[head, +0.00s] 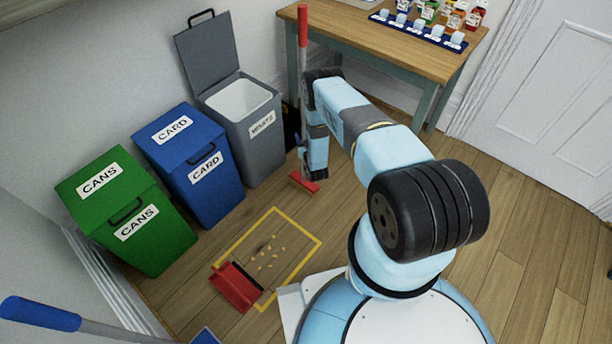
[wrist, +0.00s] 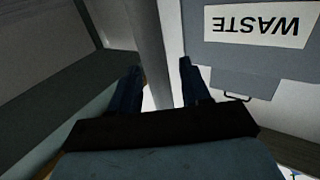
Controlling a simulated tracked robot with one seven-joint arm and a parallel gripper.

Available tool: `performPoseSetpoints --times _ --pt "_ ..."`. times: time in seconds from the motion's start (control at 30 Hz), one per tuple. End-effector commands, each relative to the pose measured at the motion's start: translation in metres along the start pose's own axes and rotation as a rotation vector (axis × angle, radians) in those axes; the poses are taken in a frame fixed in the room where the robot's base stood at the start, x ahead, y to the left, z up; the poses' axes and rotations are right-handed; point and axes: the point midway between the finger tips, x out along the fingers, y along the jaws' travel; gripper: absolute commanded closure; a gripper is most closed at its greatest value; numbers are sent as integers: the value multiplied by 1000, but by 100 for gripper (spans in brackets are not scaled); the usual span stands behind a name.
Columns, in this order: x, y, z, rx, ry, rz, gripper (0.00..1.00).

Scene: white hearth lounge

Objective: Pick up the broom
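The broom stands upright near the table's left front leg. Its red grip (head: 303,25) is at the top of a grey pole, and its red head (head: 304,183) is on the floor. My gripper (head: 303,150) is low beside the pole, above the broom head; the arm hides part of the broom. In the wrist view, the grey broom pole (wrist: 150,45) runs between the two dark fingers of my gripper (wrist: 160,88). The fingers are apart, with small gaps showing beside the pole. Whether the pole is fully between the fingertips is hard to tell.
The grey waste bin (head: 258,135) stands open close left of my gripper. Blue card (head: 190,165) and green cans (head: 125,210) bins stand further left. The wooden table (head: 400,52) is behind. A red dustpan (head: 235,288) lies by crumbs in a yellow floor outline (head: 300,268).

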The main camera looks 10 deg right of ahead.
Motion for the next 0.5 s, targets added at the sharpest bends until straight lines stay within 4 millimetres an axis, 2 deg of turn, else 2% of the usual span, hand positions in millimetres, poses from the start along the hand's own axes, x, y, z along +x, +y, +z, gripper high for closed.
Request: performPoseSetpoints --times 0.03,0.4,0.5 --pt "0 0 0 0 0 0 59" --pt "0 1 0 0 1 1 94" --pt "0 1 0 0 1 1 100"
